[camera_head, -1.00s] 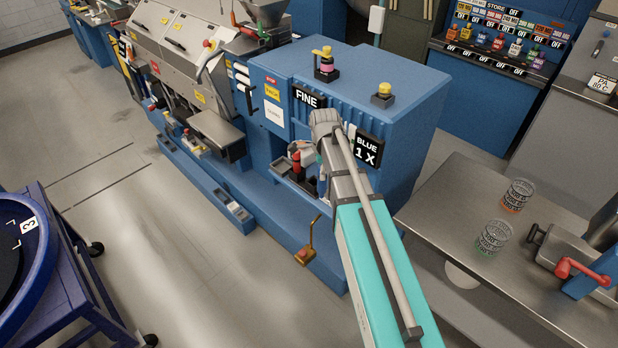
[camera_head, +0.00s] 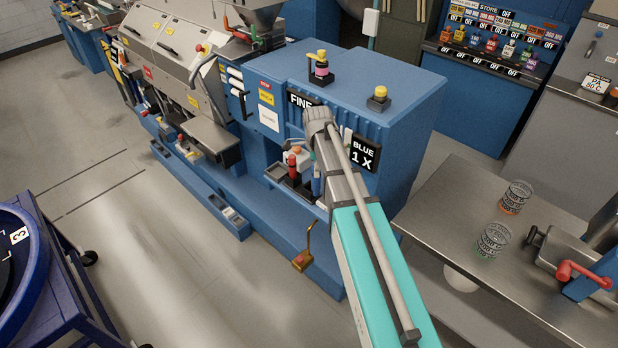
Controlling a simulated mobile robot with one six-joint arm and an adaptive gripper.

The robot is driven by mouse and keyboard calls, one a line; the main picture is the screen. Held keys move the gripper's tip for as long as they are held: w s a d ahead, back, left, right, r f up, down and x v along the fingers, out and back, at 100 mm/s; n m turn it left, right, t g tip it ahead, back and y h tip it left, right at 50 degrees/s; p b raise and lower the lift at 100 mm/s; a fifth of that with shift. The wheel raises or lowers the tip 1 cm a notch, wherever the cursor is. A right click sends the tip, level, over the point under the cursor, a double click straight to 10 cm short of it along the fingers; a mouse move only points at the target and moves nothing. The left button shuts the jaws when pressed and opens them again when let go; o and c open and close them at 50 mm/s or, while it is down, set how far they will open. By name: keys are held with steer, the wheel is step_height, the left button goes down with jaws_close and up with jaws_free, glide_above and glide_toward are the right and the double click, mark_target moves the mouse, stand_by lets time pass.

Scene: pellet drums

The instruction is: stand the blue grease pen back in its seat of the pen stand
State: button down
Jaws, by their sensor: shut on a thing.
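My arm reaches in from the lower right to the front of the blue machine. My gripper (camera_head: 316,168) is at its far end, mostly hidden behind my own forearm and wrist. It is shut on the blue grease pen (camera_head: 316,184), a slim blue upright shape just left of my forearm. The pen stand (camera_head: 302,190) seems to be the small dark holder on the ledge, with a red upright thing (camera_head: 292,166) beside the pen. My arm covers much of it. I cannot tell whether the pen's lower end is in a seat.
The blue machine (camera_head: 395,110) stands close behind my gripper, with a "BLUE 1 X" sign (camera_head: 365,154). A steel table (camera_head: 450,215) with two clear ringed cups is right. A blue drum cart (camera_head: 45,250) is left; open floor lies between.

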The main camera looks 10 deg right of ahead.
steer(key=w+f+b, duration=0.6)
steer(key=w+f, duration=0.1)
steer(key=w, duration=0.2)
steer(key=shift+w+f+b, duration=0.2)
steer(key=shift+f+b, duration=0.05)
steer(key=shift+b, duration=0.15)
steer(key=shift+d, duration=0.1)
steer(key=shift+w+f+b, duration=0.2)
steer(key=shift+f+b, duration=0.8)
steer(key=shift+w+f+b, duration=0.2)
steer(key=shift+f+b, duration=0.8)
steer(key=shift+f, duration=0.1)
steer(key=shift+c, duration=1.5)
jaws_free()
